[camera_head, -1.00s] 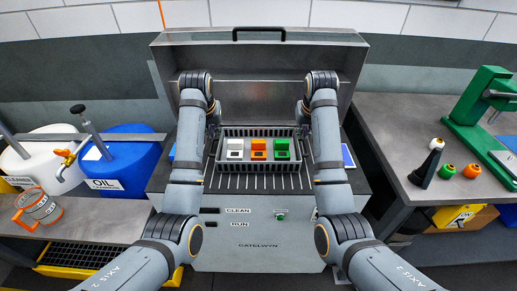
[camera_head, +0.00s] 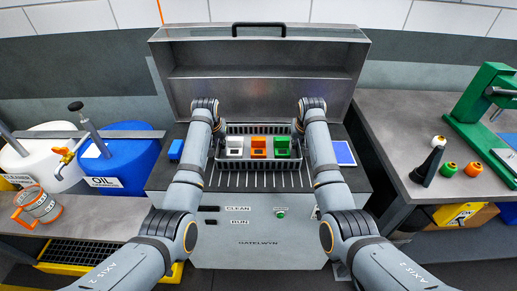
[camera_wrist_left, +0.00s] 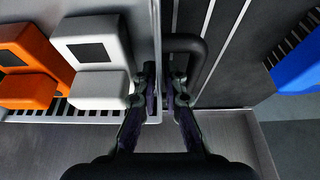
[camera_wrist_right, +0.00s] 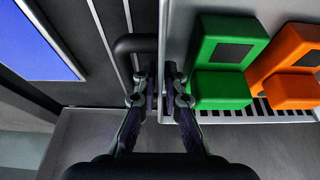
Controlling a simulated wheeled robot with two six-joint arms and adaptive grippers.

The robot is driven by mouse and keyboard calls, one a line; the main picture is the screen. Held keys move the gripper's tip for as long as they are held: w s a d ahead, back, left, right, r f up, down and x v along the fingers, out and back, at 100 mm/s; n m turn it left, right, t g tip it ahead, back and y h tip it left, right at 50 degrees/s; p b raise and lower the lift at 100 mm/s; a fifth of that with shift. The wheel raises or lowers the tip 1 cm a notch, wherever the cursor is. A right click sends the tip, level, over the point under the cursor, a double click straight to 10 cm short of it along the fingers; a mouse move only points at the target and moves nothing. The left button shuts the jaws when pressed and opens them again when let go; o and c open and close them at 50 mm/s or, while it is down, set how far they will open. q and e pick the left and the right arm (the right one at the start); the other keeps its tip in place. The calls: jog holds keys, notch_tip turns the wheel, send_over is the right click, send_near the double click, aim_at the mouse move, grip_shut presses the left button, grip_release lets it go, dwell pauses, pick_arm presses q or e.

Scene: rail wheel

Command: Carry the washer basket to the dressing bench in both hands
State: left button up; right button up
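The washer basket (camera_head: 263,188) is a grey slotted tray in the open washer. It holds a white block (camera_head: 235,147), an orange block (camera_head: 259,147) and a green block (camera_head: 282,147). My left gripper (camera_wrist_left: 162,75) is at the basket's left side and my right gripper (camera_wrist_right: 158,75) at its right side. In each wrist view the fingertips are close together, one on each side of the basket's side wall, beside a dark looped handle. Whether they press on it is unclear. The dressing bench (camera_head: 385,125) is probably the grey bench at the right.
The washer's raised lid (camera_head: 260,60) stands behind the basket. A green press (camera_head: 485,105), a black cone (camera_head: 427,167) and small coloured pieces stand on the right bench.

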pick_arm(q)
grip_shut()
pick_arm(e)
grip_shut()
